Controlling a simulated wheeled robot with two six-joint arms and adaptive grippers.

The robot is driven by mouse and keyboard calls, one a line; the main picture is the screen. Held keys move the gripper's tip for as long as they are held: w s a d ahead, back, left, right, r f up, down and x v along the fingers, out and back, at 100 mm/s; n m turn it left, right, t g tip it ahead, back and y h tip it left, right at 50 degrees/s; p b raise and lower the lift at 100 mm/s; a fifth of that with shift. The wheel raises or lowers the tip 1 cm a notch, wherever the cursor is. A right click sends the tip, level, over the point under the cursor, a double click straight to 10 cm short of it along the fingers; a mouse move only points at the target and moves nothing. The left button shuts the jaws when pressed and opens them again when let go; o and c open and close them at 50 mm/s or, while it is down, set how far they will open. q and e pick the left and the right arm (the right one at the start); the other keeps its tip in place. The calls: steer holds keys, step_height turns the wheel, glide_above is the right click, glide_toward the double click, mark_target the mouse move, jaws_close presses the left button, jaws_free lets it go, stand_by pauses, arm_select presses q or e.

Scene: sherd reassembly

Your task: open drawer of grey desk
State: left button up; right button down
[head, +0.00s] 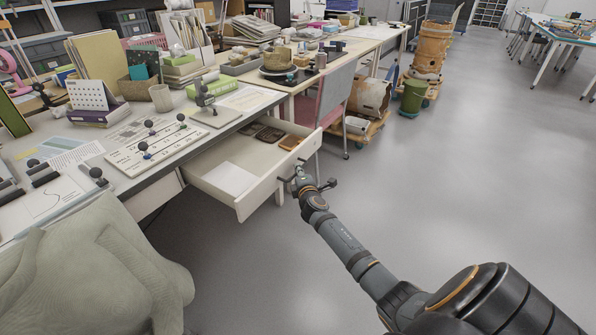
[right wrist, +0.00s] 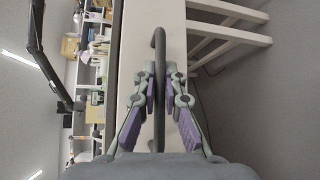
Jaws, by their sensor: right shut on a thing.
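The grey desk (head: 60,140) runs along the left of the head view. Its drawer (head: 255,193) stands pulled out, with its inside showing. In it lie a white sheet (head: 231,178), dark flat pieces (head: 262,134) and a small brown block (head: 291,143). My right gripper (head: 301,182) is at the outer face of the drawer front. In the right wrist view the dark bar handle (right wrist: 159,48) runs between the fingers of my right gripper (right wrist: 160,88), which is shut on it. My left gripper is not in view.
A grey draped shape (head: 95,270) fills the lower left. A chair (head: 333,103) and a green bin (head: 413,96) stand beyond the drawer. On the desktop are a board with dark knobs (head: 150,145) and a small stand (head: 206,103). The floor (head: 470,180) at the right is clear.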

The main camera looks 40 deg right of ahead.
steer(key=c, duration=1.4)
jaws_free()
steer(key=v, duration=1.2)
steer(key=shift+f, duration=0.1)
